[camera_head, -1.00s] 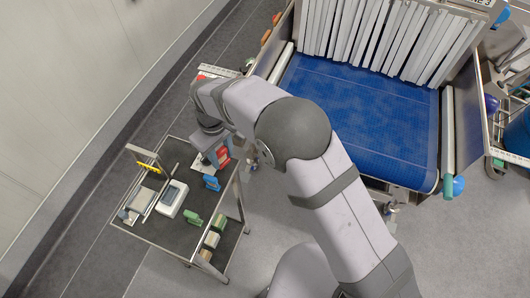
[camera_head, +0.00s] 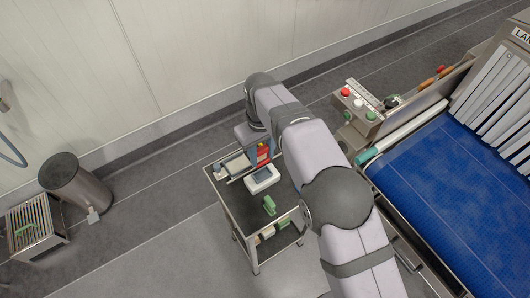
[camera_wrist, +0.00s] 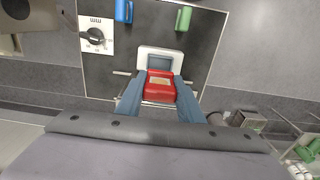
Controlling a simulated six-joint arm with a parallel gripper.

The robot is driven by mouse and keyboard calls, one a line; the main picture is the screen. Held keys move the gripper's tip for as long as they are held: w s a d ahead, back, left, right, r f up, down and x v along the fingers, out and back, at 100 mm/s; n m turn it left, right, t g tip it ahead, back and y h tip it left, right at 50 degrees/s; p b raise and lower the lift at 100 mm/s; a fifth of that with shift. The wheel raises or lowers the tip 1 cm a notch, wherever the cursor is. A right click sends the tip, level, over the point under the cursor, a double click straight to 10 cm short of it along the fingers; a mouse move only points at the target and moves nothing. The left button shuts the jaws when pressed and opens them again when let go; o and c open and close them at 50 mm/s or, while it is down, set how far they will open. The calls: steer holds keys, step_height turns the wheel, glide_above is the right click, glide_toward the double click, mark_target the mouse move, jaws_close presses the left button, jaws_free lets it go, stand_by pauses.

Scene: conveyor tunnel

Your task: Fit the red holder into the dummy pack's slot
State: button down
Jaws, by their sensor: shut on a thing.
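My gripper (camera_wrist: 160,82) is shut on the red holder (camera_wrist: 160,90), with one blue-grey finger along each side of it. In the head view the red holder (camera_head: 264,153) shows over the cart top, beside my wrist. A white box with a grey-blue window or recess (camera_wrist: 160,58) lies just beyond the holder in the wrist view; it also shows in the head view (camera_head: 262,180). I cannot tell for sure whether this box is the dummy pack. The holder overlaps its near edge in the wrist view; whether they touch is unclear. No slot shows clearly.
The dark cart top (camera_head: 240,208) carries a green holder (camera_head: 269,205). A blue holder (camera_wrist: 124,11) and a white plate with a black knob (camera_wrist: 96,40) show in the wrist view. A conveyor (camera_head: 440,170) stands right; a metal bin (camera_head: 75,182) stands left.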

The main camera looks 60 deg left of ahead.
mark_target(262, 160)
steer(key=shift+f+b, duration=1.9)
steer(key=shift+f, duration=0.85)
steer(key=shift+f+b, duration=0.75)
steer(key=shift+f, duration=0.7)
steer(key=c, duration=1.1)
jaws_free()
steer(key=shift+r, duration=0.15)
steer(key=shift+r+b, duration=1.45)
steer(key=shift+r, duration=2.1)
